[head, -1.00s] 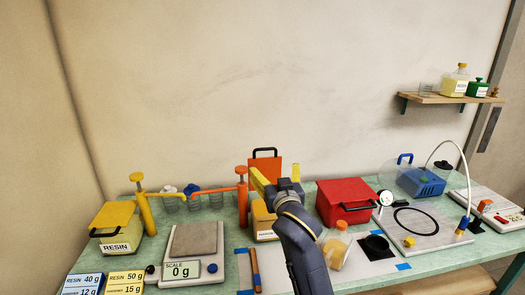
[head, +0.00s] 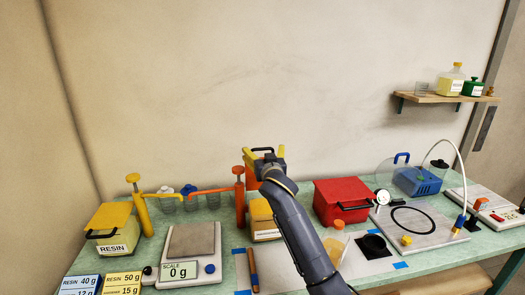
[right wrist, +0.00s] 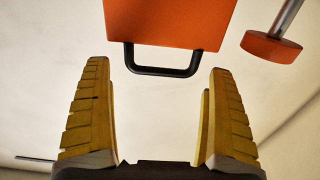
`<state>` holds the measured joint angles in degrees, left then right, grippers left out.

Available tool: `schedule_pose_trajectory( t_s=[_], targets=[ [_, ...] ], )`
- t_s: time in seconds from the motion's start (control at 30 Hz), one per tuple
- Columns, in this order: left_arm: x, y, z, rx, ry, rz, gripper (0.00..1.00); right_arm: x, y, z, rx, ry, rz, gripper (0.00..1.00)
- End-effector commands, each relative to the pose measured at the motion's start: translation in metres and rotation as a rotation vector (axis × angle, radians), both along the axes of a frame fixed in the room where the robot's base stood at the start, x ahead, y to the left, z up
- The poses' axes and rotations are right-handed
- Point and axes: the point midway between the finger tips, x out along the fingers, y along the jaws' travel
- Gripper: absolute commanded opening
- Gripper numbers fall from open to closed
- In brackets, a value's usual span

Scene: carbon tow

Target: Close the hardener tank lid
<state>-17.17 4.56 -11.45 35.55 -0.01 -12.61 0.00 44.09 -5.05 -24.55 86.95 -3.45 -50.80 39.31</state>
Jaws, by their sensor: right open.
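The hardener tank (head: 263,222) is a pale yellow box in the middle of the bench, beside the orange pump (head: 239,200). Its orange lid (head: 249,174) stands open and upright at the back, partly hidden by my right gripper. My right gripper (head: 264,151) is open and empty at the height of the lid's upper edge. In the right wrist view the orange lid (right wrist: 170,22) and its black handle (right wrist: 163,71) show ahead, between the lines of my two yellow fingers (right wrist: 160,75). I cannot tell whether a finger touches the lid. My left gripper is out of view.
A closed red box (head: 335,192) stands to the right of the tank. The scale (head: 192,245) and the resin tank (head: 114,240) with its yellow pump (head: 144,212) stand to the left. The orange pump knob (right wrist: 270,47) is close on the right in the wrist view.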

Motion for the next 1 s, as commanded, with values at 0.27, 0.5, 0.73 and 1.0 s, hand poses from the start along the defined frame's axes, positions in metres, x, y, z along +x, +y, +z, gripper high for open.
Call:
schedule_pose_trajectory(
  t_s=[0.27, 0.5, 0.73, 1.0],
  targets=[
    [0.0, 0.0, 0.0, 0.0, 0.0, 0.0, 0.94, 0.022, 0.004, 0.0, 0.0, 0.0, 0.0, 0.91],
    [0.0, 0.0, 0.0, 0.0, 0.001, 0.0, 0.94, 0.028, 0.004, 0.0, 0.001, 0.0, 0.0, 0.91],
    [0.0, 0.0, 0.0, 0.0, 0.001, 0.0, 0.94, 0.028, 0.005, 0.0, 0.001, 0.0, 0.0, 0.91],
    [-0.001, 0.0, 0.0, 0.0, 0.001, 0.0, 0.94, 0.028, 0.004, 0.0, 0.001, 0.0, 0.0, 0.65]
  ],
)
